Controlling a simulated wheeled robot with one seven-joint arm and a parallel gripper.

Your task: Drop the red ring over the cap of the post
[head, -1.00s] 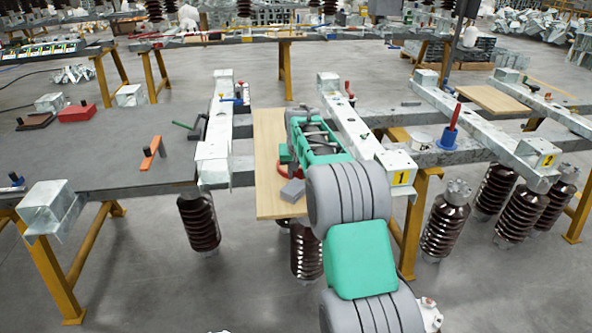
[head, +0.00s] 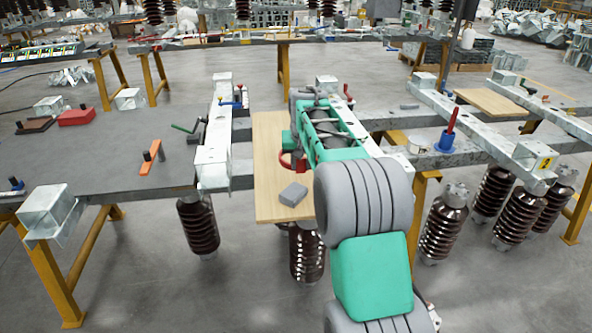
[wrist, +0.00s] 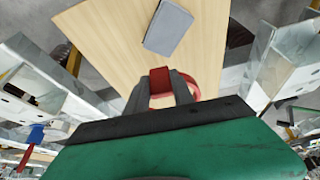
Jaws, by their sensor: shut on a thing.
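The red ring (wrist: 161,79) is pinched between the dark fingers of my gripper (wrist: 160,92), its curve showing to the right of them in the wrist view. In the head view the red ring (head: 289,163) shows at the left side of my green hand, over the wooden board. The fingers themselves are mostly hidden there. Several brown ribbed posts with grey metal caps stand at the right, one post (head: 443,225) nearest my arm. Another brown post (head: 307,252) stands under the board's near edge, its top hidden. I cannot tell which post is meant.
A grey block (head: 293,195) lies on the wooden board (head: 268,150), just beyond the fingers in the wrist view. Galvanised beams (head: 215,150) flank the board. A blue base with a red upright (head: 450,130) stands at the right. A grey table lies left.

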